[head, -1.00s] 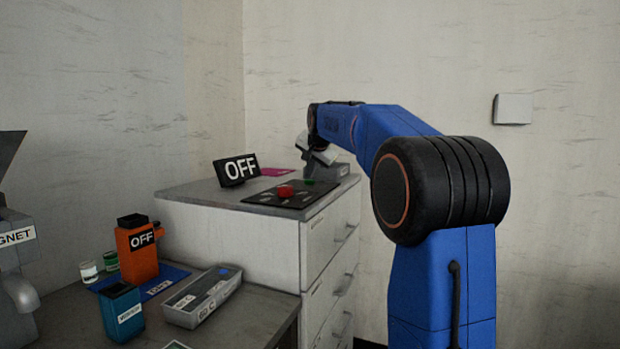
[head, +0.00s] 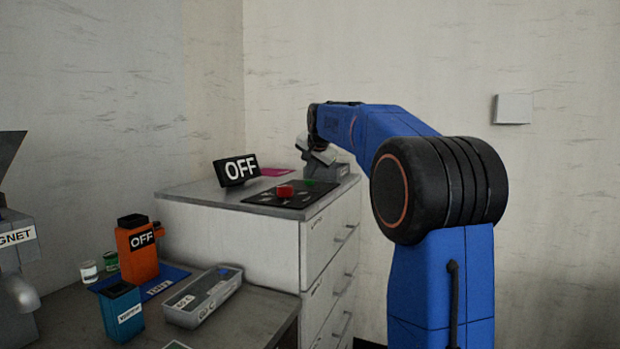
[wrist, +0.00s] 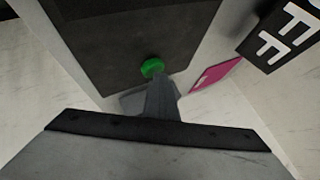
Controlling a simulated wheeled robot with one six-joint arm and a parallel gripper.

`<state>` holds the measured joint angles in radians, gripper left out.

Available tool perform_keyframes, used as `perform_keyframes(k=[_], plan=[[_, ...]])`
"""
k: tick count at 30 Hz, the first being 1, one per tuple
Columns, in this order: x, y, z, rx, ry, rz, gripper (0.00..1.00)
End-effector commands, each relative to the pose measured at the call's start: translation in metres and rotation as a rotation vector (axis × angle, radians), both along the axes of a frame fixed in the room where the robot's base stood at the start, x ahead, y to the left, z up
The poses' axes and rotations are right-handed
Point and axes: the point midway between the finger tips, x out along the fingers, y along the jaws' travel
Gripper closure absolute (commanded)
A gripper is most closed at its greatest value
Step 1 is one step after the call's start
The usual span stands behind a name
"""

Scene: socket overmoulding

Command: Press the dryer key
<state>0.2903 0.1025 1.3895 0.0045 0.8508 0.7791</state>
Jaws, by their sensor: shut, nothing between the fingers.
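A dark control panel (head: 262,199) lies on top of the white drawer cabinet, with a red button (head: 285,191) and a green button (head: 309,182). In the wrist view the green button (wrist: 152,67) shows just beyond the tip of my gripper (wrist: 157,88). My gripper is shut and empty, pointing down at the green button; I cannot tell if it touches it. In the head view my gripper (head: 312,168) is small and partly hidden by my wrist. A black sign reading OFF (head: 237,170) stands behind the panel. I cannot read which key is the dryer's.
A pink card (head: 274,172) lies behind the panel. On the lower table stand an orange device (head: 138,262) marked OFF, a teal container (head: 121,310) and a grey tray (head: 187,318). A white plate (head: 513,109) is on the wall. The cabinet's front left top is clear.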

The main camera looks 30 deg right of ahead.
Motion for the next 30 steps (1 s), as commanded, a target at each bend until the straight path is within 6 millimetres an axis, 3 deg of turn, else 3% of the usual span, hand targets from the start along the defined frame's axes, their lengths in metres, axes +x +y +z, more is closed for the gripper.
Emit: perform_keyframes(k=[2,19,30], plan=[[0.001,0.000,-0.002,0.004,0.012,0.000,1.00],[0.001,0.000,0.050,0.000,0.000,0.000,1.00],[0.000,0.000,0.057,0.000,0.000,0.000,1.00]])
